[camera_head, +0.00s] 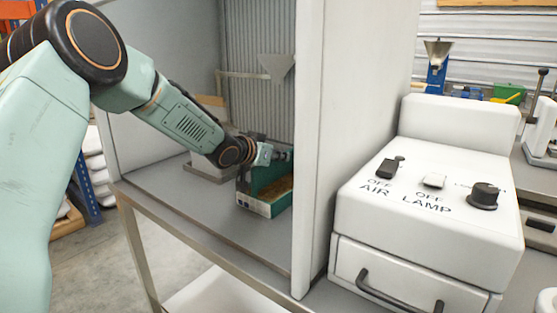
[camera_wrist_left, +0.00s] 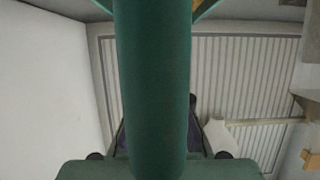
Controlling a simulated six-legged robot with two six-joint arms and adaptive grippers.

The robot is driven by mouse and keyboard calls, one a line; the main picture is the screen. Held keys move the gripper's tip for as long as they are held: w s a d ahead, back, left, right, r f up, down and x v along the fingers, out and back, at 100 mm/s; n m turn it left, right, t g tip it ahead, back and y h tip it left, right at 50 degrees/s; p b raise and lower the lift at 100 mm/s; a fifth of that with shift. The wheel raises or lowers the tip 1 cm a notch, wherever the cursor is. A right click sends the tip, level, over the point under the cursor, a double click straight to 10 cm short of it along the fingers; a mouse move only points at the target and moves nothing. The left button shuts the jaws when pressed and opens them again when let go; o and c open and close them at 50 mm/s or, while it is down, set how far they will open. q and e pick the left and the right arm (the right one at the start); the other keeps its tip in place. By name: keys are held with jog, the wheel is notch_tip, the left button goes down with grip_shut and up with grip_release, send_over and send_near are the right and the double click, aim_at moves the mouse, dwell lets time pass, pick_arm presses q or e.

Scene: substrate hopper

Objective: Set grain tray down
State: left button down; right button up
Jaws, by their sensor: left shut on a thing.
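The grain tray (camera_head: 256,205) is a dark green open box with a pale label on its front and tan grain inside. It is inside the white cabinet, at or just above the grey floor; I cannot tell whether it touches. My left gripper (camera_head: 284,156) reaches in from the left and is shut on the tray at its upper back part. The fingertips are mostly hidden, and the cabinet's right wall covers the tray's right end. In the left wrist view a dark green bar fills the middle and hides most of the grip. My right gripper is not in view.
The cabinet's right wall (camera_head: 310,140) stands close by. A white control box (camera_head: 430,195) with AIR and LAMP switches stands outside, right.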

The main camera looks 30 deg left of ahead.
pick_arm(q)
jog(key=shift+s+a+r, duration=0.1)
jog(key=shift+a, duration=0.05)
jog(key=c, duration=1.8)
grip_release()
jog(key=shift+s+a, duration=0.1)
jog(key=shift+s, duration=0.05)
jog(key=shift+o, duration=0.6)
jog(key=o, duration=0.3)
jog(key=shift+d, duration=0.2)
jog(key=shift+a, duration=0.2)
jog(key=shift+d+r, duration=0.1)
jog(key=shift+d, duration=0.05)
